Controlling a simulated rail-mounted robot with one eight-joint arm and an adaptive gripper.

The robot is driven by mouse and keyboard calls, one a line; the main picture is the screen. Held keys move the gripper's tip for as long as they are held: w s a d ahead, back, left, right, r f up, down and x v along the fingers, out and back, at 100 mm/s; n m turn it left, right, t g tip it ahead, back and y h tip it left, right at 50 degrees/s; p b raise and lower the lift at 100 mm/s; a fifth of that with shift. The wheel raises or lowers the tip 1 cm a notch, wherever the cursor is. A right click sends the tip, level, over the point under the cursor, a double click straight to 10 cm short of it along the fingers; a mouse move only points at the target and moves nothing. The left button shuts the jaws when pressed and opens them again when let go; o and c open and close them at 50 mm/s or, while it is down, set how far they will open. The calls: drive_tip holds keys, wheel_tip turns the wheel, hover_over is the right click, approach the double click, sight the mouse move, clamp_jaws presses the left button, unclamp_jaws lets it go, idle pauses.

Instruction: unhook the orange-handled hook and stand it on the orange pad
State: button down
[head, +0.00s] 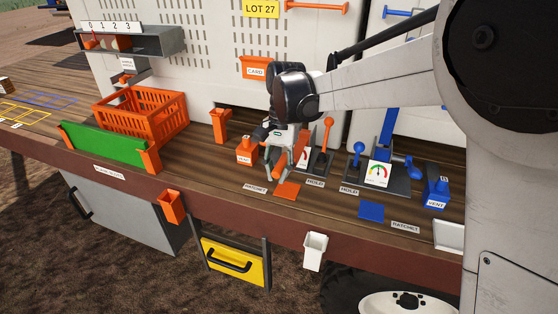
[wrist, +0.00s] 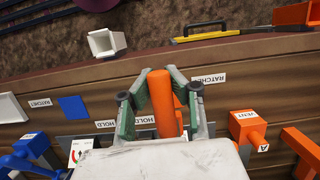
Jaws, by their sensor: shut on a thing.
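My gripper (head: 281,160) hangs just behind the orange pad (head: 287,191) at the front of the wooden deck. In the wrist view my gripper (wrist: 160,75) is shut on an orange cylindrical handle (wrist: 163,103), one green finger on each side. The handle runs lengthwise between the fingers. The hook end is hidden behind the gripper body. The orange pad lies flat and looks clear in the head view. In the wrist view the handle and finger cover most of it. I cannot tell how high the handle is above the deck.
An orange VENT box (head: 246,152) stands just left of my gripper. An upright orange lever (head: 327,133) and a gauge are close on the right. A blue pad (head: 371,210), blue lever (head: 357,150) and blue VENT box (head: 436,193) are further right. An orange crate (head: 140,113) is left.

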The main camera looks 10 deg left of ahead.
drive_tip(key=shift+w+f+b+x, duration=0.1)
drive_tip(key=shift+w+b+x, duration=0.4)
drive_tip(key=shift+x, duration=0.95)
drive_tip(key=shift+w+f+b+x, duration=0.15)
drive_tip(key=shift+b+x, duration=0.6)
drive_tip(key=shift+x, duration=0.7)
drive_tip(key=shift+w+b+x, duration=0.35)
drive_tip(key=shift+b+x, duration=0.25)
drive_tip(key=shift+x, duration=0.9)
drive_tip(key=shift+d, duration=0.1)
drive_tip(key=c, duration=1.7)
unclamp_jaws()
drive_tip(key=shift+o, duration=0.2)
